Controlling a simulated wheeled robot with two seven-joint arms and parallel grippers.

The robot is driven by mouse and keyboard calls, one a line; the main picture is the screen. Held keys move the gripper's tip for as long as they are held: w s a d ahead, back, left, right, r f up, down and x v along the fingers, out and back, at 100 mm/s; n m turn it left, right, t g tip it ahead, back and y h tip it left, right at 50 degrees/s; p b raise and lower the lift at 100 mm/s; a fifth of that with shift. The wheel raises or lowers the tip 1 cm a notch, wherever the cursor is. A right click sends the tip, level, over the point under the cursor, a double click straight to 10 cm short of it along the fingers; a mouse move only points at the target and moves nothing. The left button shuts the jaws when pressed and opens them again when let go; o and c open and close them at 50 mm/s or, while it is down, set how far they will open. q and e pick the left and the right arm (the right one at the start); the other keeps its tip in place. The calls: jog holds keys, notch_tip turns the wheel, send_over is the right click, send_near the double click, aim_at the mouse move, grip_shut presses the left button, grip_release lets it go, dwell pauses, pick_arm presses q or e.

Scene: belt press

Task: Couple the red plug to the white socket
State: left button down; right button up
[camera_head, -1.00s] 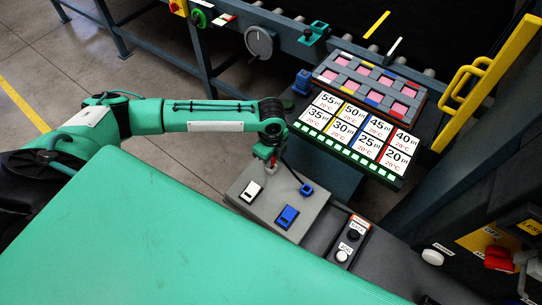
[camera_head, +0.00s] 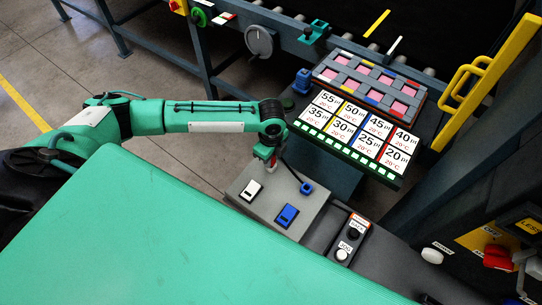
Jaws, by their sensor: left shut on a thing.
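The white socket (camera_head: 251,190) is mounted on the left part of a grey sloped panel (camera_head: 312,207). A blue socket (camera_head: 287,215) sits to its right on the same panel. My left gripper (camera_head: 270,164) points down at the panel's upper left edge, just above and right of the white socket. It is shut on a small red thing, which looks like the red plug; the fingers hide most of it. A blue plug (camera_head: 306,188) rests near the panel's upper right, with a dark cable running to it. My right gripper is not in view.
A large green belt (camera_head: 180,235) fills the foreground. A small box with a black and a white button (camera_head: 343,254) stands right of the panel. A board of temperature cards (camera_head: 362,134) lies behind. A yellow handle (camera_head: 470,85) rises at right.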

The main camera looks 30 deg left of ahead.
pick_arm(q)
jog(key=shift+f, duration=0.65)
jog(key=c, duration=1.1)
grip_release()
jog(key=shift+r+p, duration=1)
jog(key=shift+r, duration=0.2)
jog(key=shift+r+p, duration=2.35)
jog(key=shift+p, duration=0.1)
